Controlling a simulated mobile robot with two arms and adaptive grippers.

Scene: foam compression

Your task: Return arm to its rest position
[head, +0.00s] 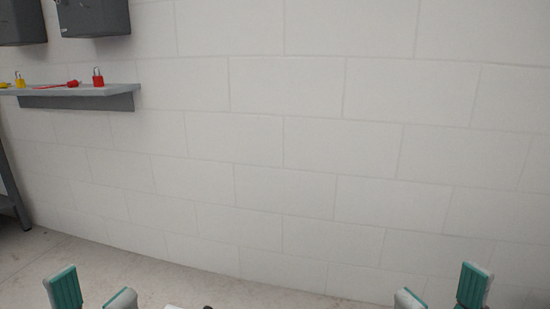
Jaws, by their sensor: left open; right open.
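My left gripper (92,292) shows at the bottom left of the head view. Its two teal-padded fingertips stand apart with nothing between them. My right gripper (441,292) shows at the bottom right, its teal-padded fingertips also apart and empty. Both grippers point upward in the picture, in front of the floor and the white wall. The arms behind the fingers are cut off by the lower edge. No foam is in view.
A white block wall (300,140) fills most of the view. A grey shelf (90,100) at the upper left carries a yellow padlock (20,83) and a red padlock (98,80). Dark grey boxes (95,15) hang above.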

